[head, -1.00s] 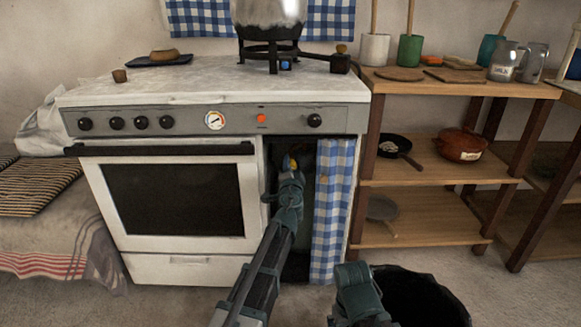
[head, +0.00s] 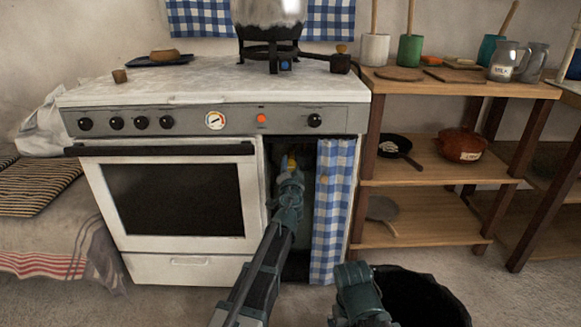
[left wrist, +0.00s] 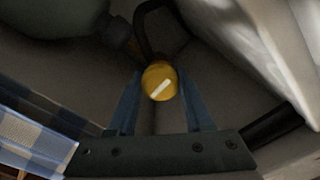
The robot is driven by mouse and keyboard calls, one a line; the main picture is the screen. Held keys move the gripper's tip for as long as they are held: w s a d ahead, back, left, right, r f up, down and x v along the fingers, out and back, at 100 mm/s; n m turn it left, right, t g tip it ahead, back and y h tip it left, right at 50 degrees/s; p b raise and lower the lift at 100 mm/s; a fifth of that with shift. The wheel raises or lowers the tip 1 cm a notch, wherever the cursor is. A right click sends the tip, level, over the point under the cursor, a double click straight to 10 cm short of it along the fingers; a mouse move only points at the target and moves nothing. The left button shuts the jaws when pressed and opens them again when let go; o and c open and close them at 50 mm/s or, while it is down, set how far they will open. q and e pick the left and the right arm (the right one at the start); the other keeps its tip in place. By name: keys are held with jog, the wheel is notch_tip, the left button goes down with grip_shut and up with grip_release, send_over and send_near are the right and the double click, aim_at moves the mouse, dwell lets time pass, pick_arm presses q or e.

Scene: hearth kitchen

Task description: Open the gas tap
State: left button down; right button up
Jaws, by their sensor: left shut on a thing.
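The gas tap is a round yellow knob with a white line across its face (left wrist: 159,81). In the left wrist view the line runs diagonally, from lower left to upper right. In the head view a bit of the yellow knob (head: 292,163) shows in the dark compartment right of the oven. My left gripper (left wrist: 157,98) is shut on the knob, one finger on each side. My left arm reaches into the compartment past the curtain. My right gripper is not clearly seen; only part of my right arm shows at the bottom of the head view.
A blue-checked curtain (head: 333,212) hangs at the compartment's right side. The white oven (head: 183,261) stands to its left. A grey-green rounded vessel (left wrist: 52,16) and a dark hose (left wrist: 143,28) are near the knob. A wooden shelf (head: 440,188) stands right; a black bin (head: 425,292) is in front.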

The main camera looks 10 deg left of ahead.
pick_arm(q)
jog(key=shift+c, duration=1.5)
grip_release()
jog(key=shift+s, duration=0.1)
jog(key=s+d, duration=0.2)
jog(key=s, duration=1.1)
jog(key=shift+s+d, duration=0.2)
jog(key=shift+d, duration=0.2)
jog(key=shift+w, duration=0.15)
jog(key=w+a, duration=0.1)
jog(key=w, duration=0.3)
jog(key=w+a, duration=0.1)
jog(key=w, duration=0.8)
jog(key=shift+w+a, duration=0.2)
jog(key=shift+a, duration=0.2)
